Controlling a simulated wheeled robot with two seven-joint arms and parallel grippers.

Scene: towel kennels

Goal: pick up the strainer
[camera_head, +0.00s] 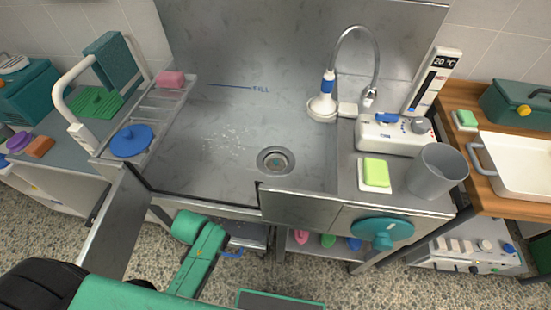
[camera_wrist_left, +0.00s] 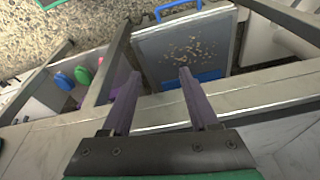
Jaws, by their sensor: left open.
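A grey tray-like piece (camera_wrist_left: 185,50) with a blue handle and brown specks lies beyond my fingertips in the left wrist view. It also shows partly in the head view (camera_head: 248,236), under the tub's front edge. A round metal drain fitting (camera_head: 277,160) sits in the tub floor. I cannot tell for certain which of these is the strainer. My left gripper (camera_wrist_left: 158,73) is open, its two purple fingers apart with nothing held between them. In the head view its arm reaches down before the tub, and the fingers are hidden. My right gripper is not in view.
The steel tub (camera_head: 225,125) has a front wall and a hinged panel (camera_head: 120,225) hanging at the left. A teal knob (camera_head: 382,229) juts out at the right front. A grey cup (camera_head: 437,171) and a green sponge (camera_head: 375,173) stand on the right ledge.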

